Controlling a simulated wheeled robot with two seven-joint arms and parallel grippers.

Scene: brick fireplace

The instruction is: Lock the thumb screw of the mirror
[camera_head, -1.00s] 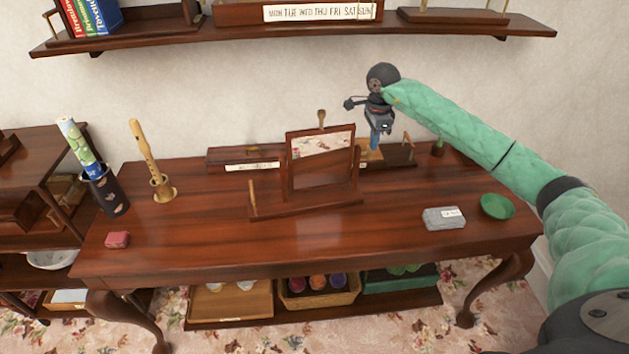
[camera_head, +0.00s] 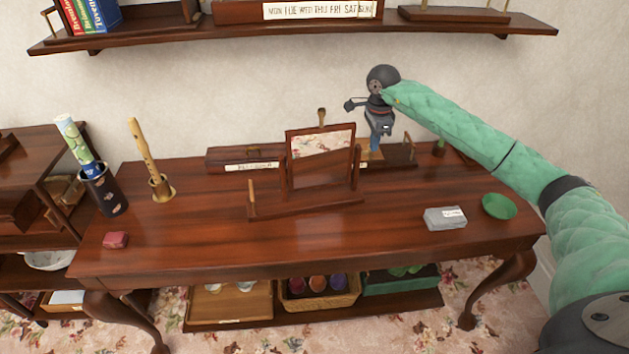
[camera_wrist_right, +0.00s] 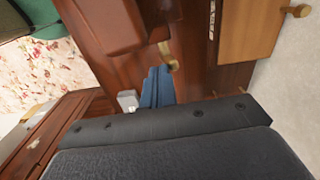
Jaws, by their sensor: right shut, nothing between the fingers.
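The mirror (camera_head: 302,178) stands upright on a wooden base (camera_head: 300,208) in the middle of the desk, between side posts, in the head view. My right gripper (camera_head: 376,150) points down just right of the mirror's right post. Its blue fingers (camera_wrist_right: 156,88) are shut and empty in the right wrist view. A brass knob-like piece (camera_wrist_right: 168,56) lies just beyond the fingertips there; I cannot tell whether it is the mirror's thumb screw or whether the fingers touch it. A small light-coloured knob (camera_head: 322,117) shows above the mirror. My left gripper is out of view.
A wooden box (camera_head: 225,156) stands behind the mirror. A brass-railed stand (camera_head: 402,158) is close to my right gripper. A grey box (camera_head: 445,218) and green bowl (camera_head: 499,206) sit at right. The desk's front is mostly clear. A shelf (camera_head: 480,20) hangs above.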

